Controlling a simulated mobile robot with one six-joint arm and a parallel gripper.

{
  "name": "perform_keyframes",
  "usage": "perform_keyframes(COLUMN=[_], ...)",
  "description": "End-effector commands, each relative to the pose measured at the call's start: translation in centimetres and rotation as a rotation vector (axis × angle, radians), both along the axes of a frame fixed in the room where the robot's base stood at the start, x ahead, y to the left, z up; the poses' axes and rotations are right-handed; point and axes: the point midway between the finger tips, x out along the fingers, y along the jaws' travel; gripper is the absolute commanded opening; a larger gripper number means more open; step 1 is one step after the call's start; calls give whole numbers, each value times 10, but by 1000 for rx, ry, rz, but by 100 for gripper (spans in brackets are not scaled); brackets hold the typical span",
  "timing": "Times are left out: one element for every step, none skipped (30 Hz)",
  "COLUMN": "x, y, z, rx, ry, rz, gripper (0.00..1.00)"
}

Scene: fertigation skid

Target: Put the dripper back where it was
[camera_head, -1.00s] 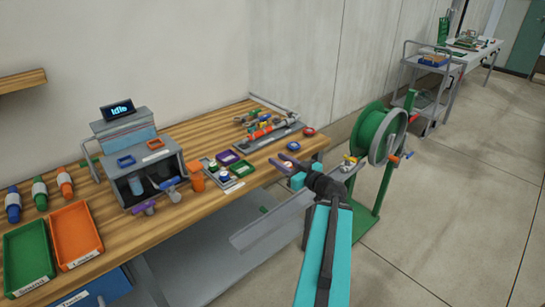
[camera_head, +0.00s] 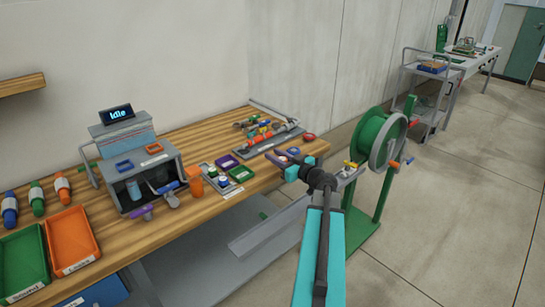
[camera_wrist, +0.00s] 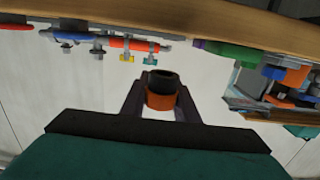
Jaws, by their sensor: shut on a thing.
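The dripper (camera_wrist: 161,93), a small piece with a black top and an orange band, sits between the fingers of my gripper (camera_wrist: 160,100) in the wrist view. My gripper is shut on it. In the head view my gripper (camera_head: 288,163) is at the bench's right front edge, near the green reel. The dripper cannot be made out clearly there.
The wooden bench (camera_head: 205,138) carries a grey machine (camera_head: 139,172) with an "Idle" display, an orange bin (camera_head: 71,240) and a green bin (camera_head: 24,262). A pipe assembly (camera_head: 268,140) lies behind my gripper. The green reel (camera_head: 373,140) stands to the right.

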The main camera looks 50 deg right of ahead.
Motion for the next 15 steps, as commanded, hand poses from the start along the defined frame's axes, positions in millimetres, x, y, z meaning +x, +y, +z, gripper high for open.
perform_keyframes(x=[6, 9, 12, 15, 18, 22, 24, 27, 30, 33, 35, 37, 38, 40, 41], y=[-5, -7, -10, -12, -13, -16, -17, -19, -21, -23, -24, -26, -27, -28, -28], z=[0, -1, -1, -1, -2, -2, -2, -3, -3, -3, -4, -4, -4, -4, -4], rx=[0, 0, 0, 0, 0, 0, 0, 0, 0, 0, 0, 0, 0, 0, 0], ry=[0, 0, 0, 0, 0, 0, 0, 0, 0, 0, 0, 0, 0, 0, 0], rz=[0, 0, 0, 0, 0, 1, 1, 2, 2, 2, 2, 1, 1, 1, 1], gripper=[4, 4, 4, 4, 4, 4, 4, 4, 4, 4, 4, 4, 4, 4, 4])
